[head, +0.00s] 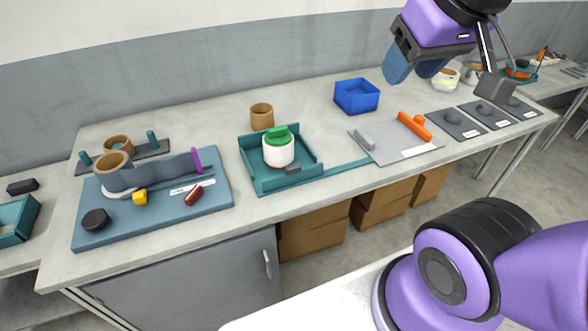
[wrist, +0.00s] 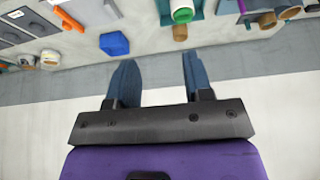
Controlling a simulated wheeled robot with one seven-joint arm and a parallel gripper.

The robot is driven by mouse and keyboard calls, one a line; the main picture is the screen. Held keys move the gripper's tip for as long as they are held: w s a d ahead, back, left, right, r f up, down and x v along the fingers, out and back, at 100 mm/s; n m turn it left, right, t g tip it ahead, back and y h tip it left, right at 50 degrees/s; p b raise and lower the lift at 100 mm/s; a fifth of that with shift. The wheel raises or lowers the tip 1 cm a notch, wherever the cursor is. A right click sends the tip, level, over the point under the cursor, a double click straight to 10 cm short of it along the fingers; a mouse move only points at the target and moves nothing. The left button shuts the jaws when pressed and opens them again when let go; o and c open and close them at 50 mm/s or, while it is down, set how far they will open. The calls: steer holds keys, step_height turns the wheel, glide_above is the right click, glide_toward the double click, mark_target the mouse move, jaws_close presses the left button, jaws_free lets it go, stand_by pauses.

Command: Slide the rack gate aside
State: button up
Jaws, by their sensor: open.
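A teal open-fronted rack (head: 248,170) stands mid-table and holds a white reel with a green top (head: 278,150). A flat teal strip (head: 345,167) runs from the rack's front to the right, toward a grey plate (head: 385,149). I cannot tell for certain which part is the gate. An orange bar (head: 414,126) lies on the grey plate, and a purple bar (head: 196,160) stands upright on the blue board at left. My gripper (head: 412,72) is open and empty, high above the back right of the table. Its spread fingers also show in the wrist view (wrist: 158,62).
The blue board (head: 90,232) at left carries a long grey-blue fixture and small loose pieces. Dark pads (head: 458,124) lie at right. The table's front strip is mostly clear.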

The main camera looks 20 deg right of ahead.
steer(key=o, duration=0.3)
steer(key=shift+w, duration=0.1)
steer(key=shift+o, duration=0.5)
steer(key=shift+w, duration=0.35)
steer(key=g, duration=0.5)
glide_above(293, 166)
step_height(293, 166, down, 28)
step_height(293, 166, down, 10)
steer(key=shift+f, duration=0.1)
